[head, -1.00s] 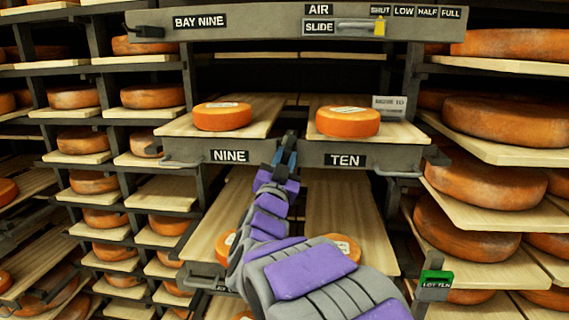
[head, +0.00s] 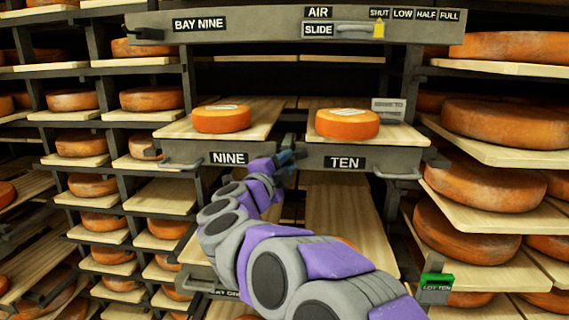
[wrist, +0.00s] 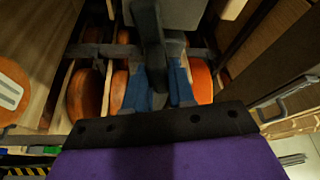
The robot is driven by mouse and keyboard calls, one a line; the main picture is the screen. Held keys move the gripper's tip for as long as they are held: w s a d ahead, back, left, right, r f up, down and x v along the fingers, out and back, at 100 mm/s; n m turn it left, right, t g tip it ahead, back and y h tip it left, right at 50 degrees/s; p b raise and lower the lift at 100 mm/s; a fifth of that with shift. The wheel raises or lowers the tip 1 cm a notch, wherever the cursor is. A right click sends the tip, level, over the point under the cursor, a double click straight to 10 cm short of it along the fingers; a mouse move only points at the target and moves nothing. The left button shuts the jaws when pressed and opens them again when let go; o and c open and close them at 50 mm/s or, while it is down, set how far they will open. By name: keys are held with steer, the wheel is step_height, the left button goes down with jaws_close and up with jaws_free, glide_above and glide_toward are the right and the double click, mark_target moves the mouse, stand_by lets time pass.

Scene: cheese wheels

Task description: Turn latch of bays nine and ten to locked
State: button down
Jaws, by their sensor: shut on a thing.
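The bay nine drawer front (head: 185,155), labelled NINE, and the bay ten drawer front (head: 400,157), labelled TEN, stand side by side with a narrow gap between them. My gripper (head: 287,157) is at that gap, between the two labels. In the wrist view its blue fingers (wrist: 160,92) are shut on a dark upright bar, which looks like the latch (wrist: 150,35). In the head view my gripper and wrist hide most of the latch, so I cannot tell its exact angle.
Cheese wheels sit on the board of bay nine (head: 222,118) and the board of bay ten (head: 347,124). The AIR SLIDE panel (head: 250,26) spans above. Handles (head: 398,175) stick out from the drawer fronts. Racks of cheese crowd both sides.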

steer(key=shift+f+m+g, duration=0.2)
steer(key=shift+m+g, duration=0.15)
steer(key=shift+m, duration=0.4)
steer(key=shift+f+m+g, duration=0.15)
steer(key=shift+m+g, duration=0.2)
steer(key=shift+m, duration=0.4)
steer(key=shift+f+y, duration=0.1)
steer(key=shift+y, duration=0.2)
steer(key=c, duration=1)
jaws_free()
steer(key=shift+c, duration=0.2)
steer(key=shift+r, duration=0.2)
steer(key=shift+s+a+r, duration=0.1)
steer(key=shift+s+a, duration=0.05)
steer(key=shift+s, duration=0.05)
steer(key=v, duration=1.6)
steer(key=shift+s+a, duration=0.3)
steer(key=shift+a, duration=0.05)
